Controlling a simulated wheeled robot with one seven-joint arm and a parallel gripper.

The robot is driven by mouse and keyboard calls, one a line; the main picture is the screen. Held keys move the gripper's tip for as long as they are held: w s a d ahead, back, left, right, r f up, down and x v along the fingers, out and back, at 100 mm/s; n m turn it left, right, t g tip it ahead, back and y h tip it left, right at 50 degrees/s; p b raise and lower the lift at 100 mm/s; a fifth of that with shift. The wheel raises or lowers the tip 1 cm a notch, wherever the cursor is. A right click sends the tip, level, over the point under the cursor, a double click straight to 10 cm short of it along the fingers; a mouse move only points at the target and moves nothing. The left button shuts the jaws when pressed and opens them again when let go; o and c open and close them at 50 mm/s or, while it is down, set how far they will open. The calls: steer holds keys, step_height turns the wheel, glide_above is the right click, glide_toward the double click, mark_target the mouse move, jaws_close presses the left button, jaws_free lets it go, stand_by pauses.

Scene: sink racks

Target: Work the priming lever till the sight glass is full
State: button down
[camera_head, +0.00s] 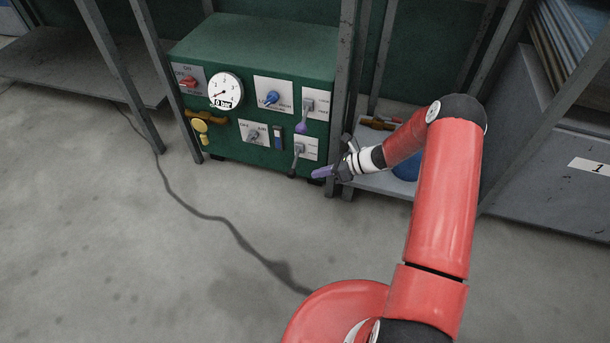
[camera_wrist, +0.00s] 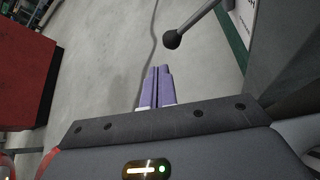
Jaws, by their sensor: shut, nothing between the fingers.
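The green machine (camera_head: 262,45) carries several controls on its front. A lever (camera_head: 298,160) with a dark ball end points down from the small white plate at the lower right; the label is too small to read. In the wrist view its rod and ball (camera_wrist: 172,39) stand ahead and right of my fingertips, apart from them. A small upright blue and white strip (camera_head: 278,138), seemingly the sight glass, sits left of this lever; its level is hard to tell. My gripper (camera_head: 316,174), with purple fingers, is shut and empty just right of the lever; it also shows in the wrist view (camera_wrist: 158,70).
A round gauge (camera_head: 226,90), a red switch (camera_head: 188,82), a blue knob (camera_head: 271,98) and a purple-ended lever (camera_head: 302,122) share the panel. A steel rack post (camera_head: 347,75) stands close by my gripper. A dark cable (camera_head: 235,232) crosses the open floor.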

steer(key=shift+v, duration=1.2)
steer(key=shift+w, duration=0.1)
